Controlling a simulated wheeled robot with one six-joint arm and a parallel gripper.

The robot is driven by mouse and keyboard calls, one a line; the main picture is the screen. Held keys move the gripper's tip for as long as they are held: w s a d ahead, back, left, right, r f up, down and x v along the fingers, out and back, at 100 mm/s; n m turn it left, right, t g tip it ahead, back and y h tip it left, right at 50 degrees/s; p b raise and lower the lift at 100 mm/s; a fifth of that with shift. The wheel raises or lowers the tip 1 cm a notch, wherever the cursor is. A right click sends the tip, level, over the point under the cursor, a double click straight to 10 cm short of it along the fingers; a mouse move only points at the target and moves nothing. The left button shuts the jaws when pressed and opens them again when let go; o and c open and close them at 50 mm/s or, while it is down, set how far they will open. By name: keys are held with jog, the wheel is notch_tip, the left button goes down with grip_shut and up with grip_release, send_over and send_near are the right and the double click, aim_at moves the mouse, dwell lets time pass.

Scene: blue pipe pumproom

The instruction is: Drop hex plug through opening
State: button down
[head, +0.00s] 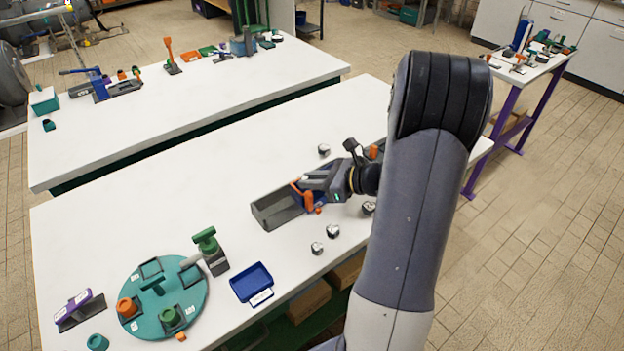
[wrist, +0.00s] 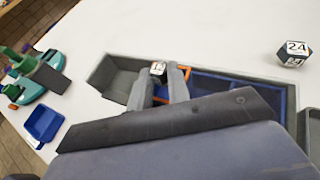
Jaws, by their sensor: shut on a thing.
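My gripper (head: 306,186) is low over a long grey box on the near table. In the wrist view its two fingers (wrist: 160,80) are shut on a small hex plug (wrist: 158,68), pale on top with a dark number. An orange-framed opening (wrist: 184,72) is right beside the fingers, partly hidden by them. The grey box (wrist: 115,78) has an empty open trough at its left and a blue-lined part (wrist: 235,90) at its right. The box also shows in the head view (head: 272,212). I cannot tell whether the plug touches the frame.
Other hex plugs lie loose on the table, one marked 24 (wrist: 293,53) and others in the head view (head: 323,150), (head: 317,247). A blue tray (head: 252,283) and a teal round fixture (head: 190,300) stand to the left. The back middle is clear.

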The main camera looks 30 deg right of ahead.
jog(key=c, duration=1.3)
grip_release()
jog(key=shift+s+a+f, duration=0.1)
jog(key=shift+f, duration=0.55)
jog(key=shift+o, duration=0.2)
jog(key=shift+r, duration=0.1)
jog(key=shift+r+p, duration=0.95)
jog(key=shift+r, duration=0.15)
notch_tip(320, 180, up, 5)
jog(key=p, duration=0.4)
jog(key=shift+r, duration=0.15)
jog(key=shift+f, duration=0.2)
notch_tip(320, 180, down, 7)
jog(key=b, duration=0.5)
jog(key=shift+r+b, duration=0.15)
jog(key=shift+b, duration=0.25)
